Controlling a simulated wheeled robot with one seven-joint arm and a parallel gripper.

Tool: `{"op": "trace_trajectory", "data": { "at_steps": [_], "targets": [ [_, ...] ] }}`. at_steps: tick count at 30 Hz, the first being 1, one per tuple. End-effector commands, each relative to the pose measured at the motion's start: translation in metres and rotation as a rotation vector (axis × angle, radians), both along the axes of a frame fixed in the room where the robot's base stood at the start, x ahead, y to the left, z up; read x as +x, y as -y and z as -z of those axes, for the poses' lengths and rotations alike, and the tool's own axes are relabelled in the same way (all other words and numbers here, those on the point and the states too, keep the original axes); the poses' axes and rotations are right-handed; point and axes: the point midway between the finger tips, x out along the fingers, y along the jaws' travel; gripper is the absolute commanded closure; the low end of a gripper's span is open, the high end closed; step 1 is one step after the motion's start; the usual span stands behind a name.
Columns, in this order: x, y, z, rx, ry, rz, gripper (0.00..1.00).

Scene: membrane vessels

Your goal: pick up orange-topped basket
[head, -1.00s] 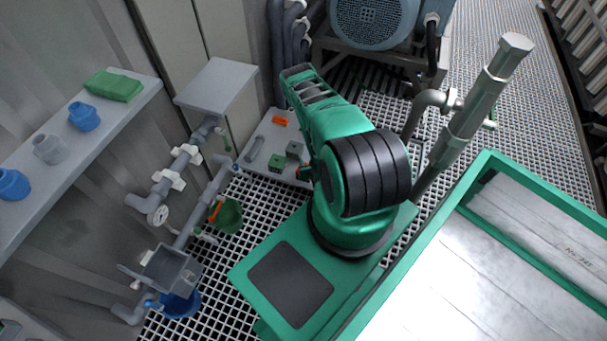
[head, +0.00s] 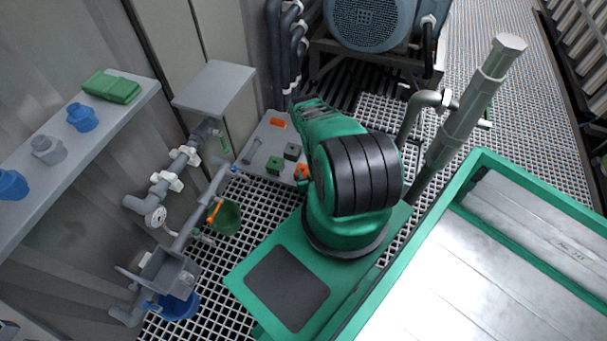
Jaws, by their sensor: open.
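An orange-topped piece (head: 301,172) shows at the right edge of a low grey bench (head: 243,173), partly hidden by my green and black arm. I cannot make out its lower part. A flat orange piece (head: 278,123) lies at the back of the same bench. I cannot tell for certain which of the two is the basket. My arm reaches away over the bench's right side, and its forearm hides its own end. My gripper is not visible.
A green block (head: 274,165), a dark grey block (head: 291,151) and a grey rod-like part (head: 252,151) share the bench. Grey pipes with a gauge (head: 156,216) stand to the left. A blue motor (head: 366,22) is behind. A wall shelf (head: 75,150) holds blue and grey fittings.

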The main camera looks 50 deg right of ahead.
Motion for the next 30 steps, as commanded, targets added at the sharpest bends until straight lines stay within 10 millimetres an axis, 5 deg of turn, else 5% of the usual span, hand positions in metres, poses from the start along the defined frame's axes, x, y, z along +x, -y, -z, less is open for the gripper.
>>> {"op": "trace_trajectory", "data": {
  "at_steps": [9,18,23,30],
  "targets": [
    [0.028,0.018,0.021,-0.001,0.002,0.001,0.58],
    [0.031,0.019,0.022,0.0,0.0,0.001,0.58],
    [0.031,0.019,0.022,0.0,0.0,0.0,0.97],
    [0.031,0.019,0.022,0.0,0.001,0.0,1.0]
  ]
}}
